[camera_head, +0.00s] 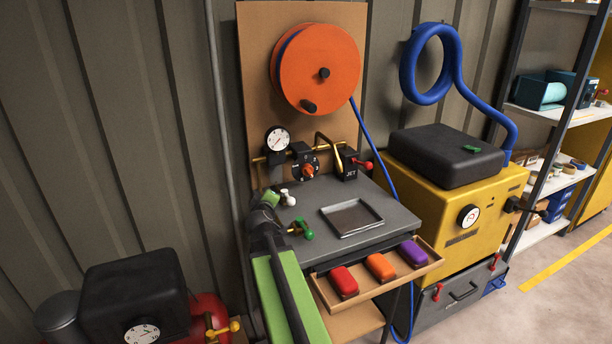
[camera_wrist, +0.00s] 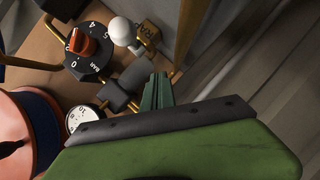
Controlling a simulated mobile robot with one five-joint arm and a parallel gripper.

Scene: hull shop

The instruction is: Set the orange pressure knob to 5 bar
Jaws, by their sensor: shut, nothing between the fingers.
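The orange pressure knob (camera_head: 308,171) sits on a black round dial on the brass pipework above the grey bench. In the wrist view the orange knob (camera_wrist: 84,45) shows at the upper left, on a dial marked with bar numbers. I cannot tell for certain which number its pointer is at. A white-faced gauge (camera_head: 278,138) is left of and above the knob; it also shows partly hidden in the wrist view (camera_wrist: 84,119). My gripper (camera_wrist: 157,92) is shut and empty, apart from the knob. In the head view my green gripper (camera_head: 272,198) is below and left of it.
A black block marked JET (camera_head: 349,163) with a red lever is right of the knob. An orange hose reel (camera_head: 315,68) hangs above. A grey tray (camera_head: 351,217) lies on the bench. A wooden drawer (camera_head: 327,292) holds red, orange and purple pieces. A yellow machine (camera_head: 440,205) stands right.

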